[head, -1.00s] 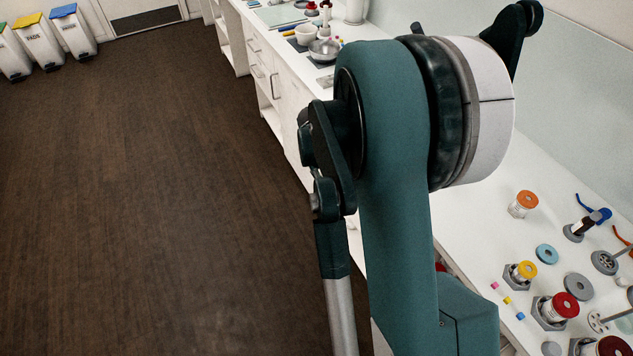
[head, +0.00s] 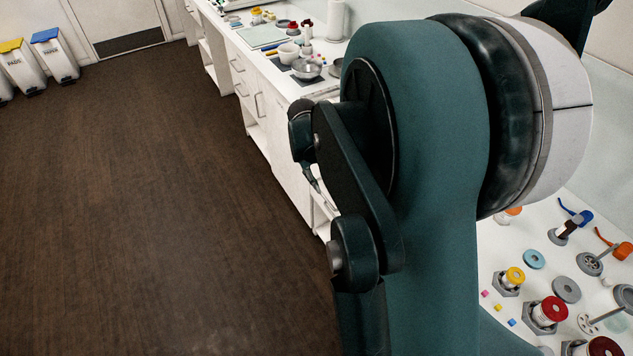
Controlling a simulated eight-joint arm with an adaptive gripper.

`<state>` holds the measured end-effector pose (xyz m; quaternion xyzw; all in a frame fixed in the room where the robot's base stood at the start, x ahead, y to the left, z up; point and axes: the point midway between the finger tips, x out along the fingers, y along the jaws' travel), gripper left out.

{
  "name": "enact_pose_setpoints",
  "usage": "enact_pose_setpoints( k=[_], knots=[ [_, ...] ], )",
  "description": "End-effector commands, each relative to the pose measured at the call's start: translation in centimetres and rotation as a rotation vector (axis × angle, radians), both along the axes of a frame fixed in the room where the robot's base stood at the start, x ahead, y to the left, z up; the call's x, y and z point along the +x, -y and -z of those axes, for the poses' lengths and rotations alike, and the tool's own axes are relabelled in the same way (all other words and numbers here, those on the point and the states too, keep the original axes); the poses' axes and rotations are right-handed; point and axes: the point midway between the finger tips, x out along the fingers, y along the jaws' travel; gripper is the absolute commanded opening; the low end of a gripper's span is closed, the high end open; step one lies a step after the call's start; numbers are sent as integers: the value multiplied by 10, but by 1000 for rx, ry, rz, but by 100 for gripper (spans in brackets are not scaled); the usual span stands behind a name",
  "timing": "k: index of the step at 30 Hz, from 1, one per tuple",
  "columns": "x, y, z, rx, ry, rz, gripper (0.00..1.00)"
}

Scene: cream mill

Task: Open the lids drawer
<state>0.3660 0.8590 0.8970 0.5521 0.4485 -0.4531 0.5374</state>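White drawer fronts with bar handles show in the counter's base cabinet, an upper one (head: 237,66) and a lower one (head: 241,88). They look shut. No label on them is readable, so I cannot tell which is the lids drawer, or whether it is in view. My large teal and black arm fills the middle and right of the head view and hides much of the cabinet front. I cannot make out my gripper or its fingertips.
Several bins, including a blue-lidded one (head: 56,57), stand at the far left. The brown floor (head: 165,200) left of the counter is clear.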

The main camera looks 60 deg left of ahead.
Motion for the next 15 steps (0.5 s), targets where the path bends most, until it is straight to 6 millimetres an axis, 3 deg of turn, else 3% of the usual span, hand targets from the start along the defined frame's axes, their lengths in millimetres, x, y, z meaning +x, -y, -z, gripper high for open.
enact_pose_setpoints(
  k=[15],
  knots=[
    [2,0,3,-2,0,-4,22]
  ],
)
